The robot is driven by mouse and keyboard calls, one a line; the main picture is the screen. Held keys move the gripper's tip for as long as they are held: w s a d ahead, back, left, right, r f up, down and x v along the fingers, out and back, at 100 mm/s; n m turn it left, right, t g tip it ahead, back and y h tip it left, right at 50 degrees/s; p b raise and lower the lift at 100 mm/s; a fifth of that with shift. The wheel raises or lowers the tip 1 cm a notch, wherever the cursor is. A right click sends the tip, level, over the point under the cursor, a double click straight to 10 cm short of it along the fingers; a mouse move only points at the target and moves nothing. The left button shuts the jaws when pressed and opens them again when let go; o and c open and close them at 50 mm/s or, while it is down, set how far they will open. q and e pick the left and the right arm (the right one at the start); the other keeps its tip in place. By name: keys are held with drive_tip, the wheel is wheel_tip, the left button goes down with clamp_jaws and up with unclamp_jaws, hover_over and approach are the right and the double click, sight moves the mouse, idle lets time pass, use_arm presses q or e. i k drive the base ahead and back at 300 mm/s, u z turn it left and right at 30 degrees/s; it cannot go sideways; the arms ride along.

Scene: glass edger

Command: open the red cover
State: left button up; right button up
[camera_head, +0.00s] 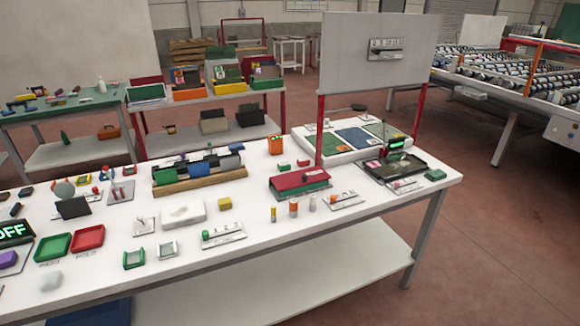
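The red cover (299,178) is the lid-like top of a low green box (318,190) on the white table, a little right of the middle of the view. It appears shut, lying flat over the box. A narrow tray-like ledge runs along its front. The inside of the box is hidden. Neither of my grippers shows in this view.
The white table (250,258) holds many small items. Yellow and orange cylinders (293,208) and a small panel (345,200) stand close in front of the box. A red post (320,130) rises just behind it. An orange block (276,145) stands behind left.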

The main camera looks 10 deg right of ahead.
sight(291, 180)
drive_tip(key=z, duration=0.45)
drive_tip(key=i, duration=0.75)
drive_tip(key=z, duration=0.7)
